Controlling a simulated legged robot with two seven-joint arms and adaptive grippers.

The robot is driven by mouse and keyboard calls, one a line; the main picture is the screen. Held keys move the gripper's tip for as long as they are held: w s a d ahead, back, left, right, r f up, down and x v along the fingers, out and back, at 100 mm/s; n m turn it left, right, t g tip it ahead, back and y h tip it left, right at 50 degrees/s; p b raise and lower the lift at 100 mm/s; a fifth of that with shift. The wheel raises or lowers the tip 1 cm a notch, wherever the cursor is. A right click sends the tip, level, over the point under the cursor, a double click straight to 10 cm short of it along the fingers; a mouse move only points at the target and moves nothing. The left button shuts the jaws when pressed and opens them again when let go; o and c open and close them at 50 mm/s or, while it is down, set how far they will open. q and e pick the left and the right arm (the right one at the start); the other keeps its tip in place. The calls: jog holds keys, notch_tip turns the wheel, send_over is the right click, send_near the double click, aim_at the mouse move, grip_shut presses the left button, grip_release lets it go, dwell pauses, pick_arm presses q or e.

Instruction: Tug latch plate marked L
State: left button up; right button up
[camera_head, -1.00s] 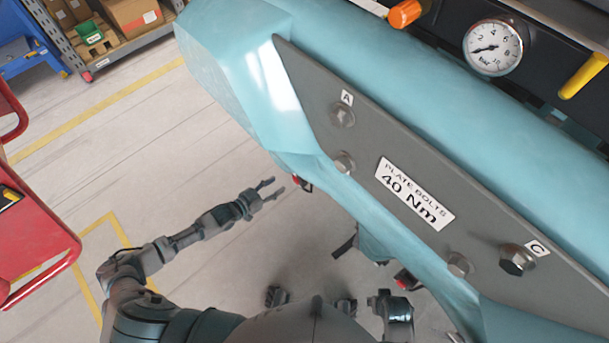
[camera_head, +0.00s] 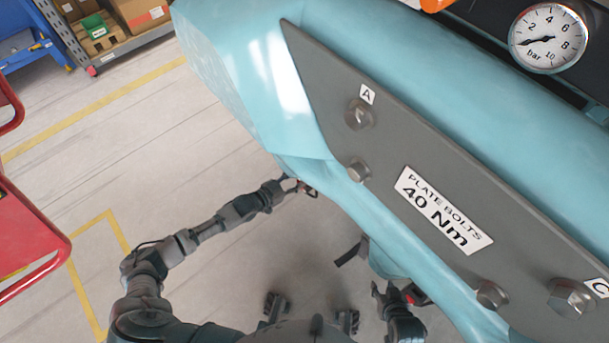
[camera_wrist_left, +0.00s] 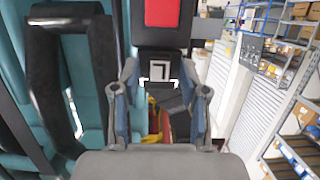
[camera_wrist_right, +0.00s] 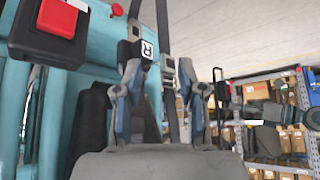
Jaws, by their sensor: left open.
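My right gripper (camera_head: 398,292) is low in the head view. In the right wrist view its fingers (camera_wrist_right: 158,92) are apart around a dark strap, below a label R (camera_wrist_right: 148,48).
The large blue body (camera_head: 240,90) carries a grey bolted plate (camera_head: 400,130) and a gauge (camera_head: 548,38). A dark loop (camera_wrist_left: 70,75) stands left of my left gripper. A red button box (camera_wrist_right: 55,28) is near my right gripper. A red cart (camera_head: 30,235) stands at left.

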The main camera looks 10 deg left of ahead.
pick_arm(q)
jog(key=shift+w, duration=0.2)
jog(key=shift+d, duration=0.25)
jog(key=shift+a, duration=0.15)
grip_shut()
dwell(0.3)
